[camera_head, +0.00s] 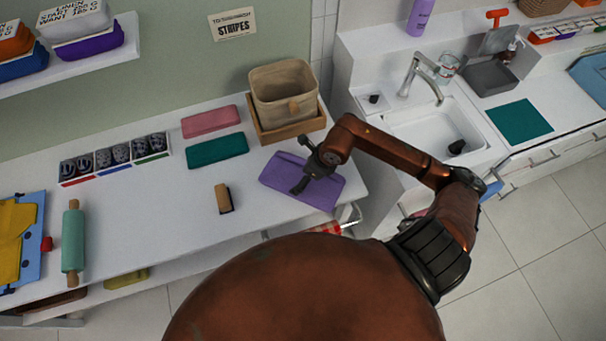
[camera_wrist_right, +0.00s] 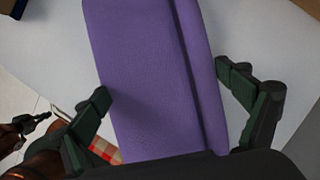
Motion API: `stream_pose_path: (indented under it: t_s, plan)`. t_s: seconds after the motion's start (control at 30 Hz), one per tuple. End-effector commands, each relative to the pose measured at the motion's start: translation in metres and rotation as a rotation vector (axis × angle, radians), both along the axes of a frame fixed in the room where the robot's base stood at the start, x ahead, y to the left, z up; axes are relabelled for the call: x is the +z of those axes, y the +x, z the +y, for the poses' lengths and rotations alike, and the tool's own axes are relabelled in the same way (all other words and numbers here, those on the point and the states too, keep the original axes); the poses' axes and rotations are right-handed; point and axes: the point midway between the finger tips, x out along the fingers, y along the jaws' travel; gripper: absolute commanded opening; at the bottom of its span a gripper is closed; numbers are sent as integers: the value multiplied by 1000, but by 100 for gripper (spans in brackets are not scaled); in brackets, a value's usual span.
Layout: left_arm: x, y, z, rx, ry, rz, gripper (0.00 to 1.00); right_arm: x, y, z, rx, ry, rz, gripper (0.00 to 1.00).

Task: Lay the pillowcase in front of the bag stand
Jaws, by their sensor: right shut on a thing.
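The pillowcase, a purple folded cloth (camera_head: 325,194), is at the right end of the white table, in front of the bag stand and apart from it. The bag stand appears to be the wooden tray (camera_head: 290,132) under a beige fabric bag (camera_head: 283,92). My right gripper (camera_head: 303,173) is over the pillowcase and shut on it. In the right wrist view the fingers (camera_wrist_right: 163,86) flank the purple cloth (camera_wrist_right: 155,80). I cannot tell whether the cloth rests on the table or is slightly above it. A dark part at that view's left edge looks like my left gripper (camera_wrist_right: 25,123), its jaws unclear.
Pink (camera_head: 210,121) and teal (camera_head: 217,150) folded cloths lie left of the stand. A brush (camera_head: 223,198), rolling pin (camera_head: 73,240) and divided box (camera_head: 115,156) are further left. A sink (camera_head: 435,130) is to the right. Bare tabletop surrounds the brush.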

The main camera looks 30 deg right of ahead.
Motion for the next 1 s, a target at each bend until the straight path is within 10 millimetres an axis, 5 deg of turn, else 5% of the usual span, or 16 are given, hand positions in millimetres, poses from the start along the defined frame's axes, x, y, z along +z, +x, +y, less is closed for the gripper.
stream_pose_path:
  t_s: [0.2, 0.23, 0.3, 0.67, 1.0]
  plan:
    - [0, 0, 0, 0, 0, 0, 0, -3, 0, 0, 1, -2, 0, 68]
    - [0, 0, 0, 0, 0, 0, 0, -3, 0, 0, 1, -2, 0, 95]
    - [0, 0, 0, 0, 0, 0, 0, -3, 0, 0, 1, -2, 0, 100]
    - [0, 0, 0, 0, 0, 0, 0, 0, -1, -1, 0, -2, -1, 100]
    - [5, 1, 1, 0, 1, -1, 0, 53, -19, -13, 1, -6, -4, 100]
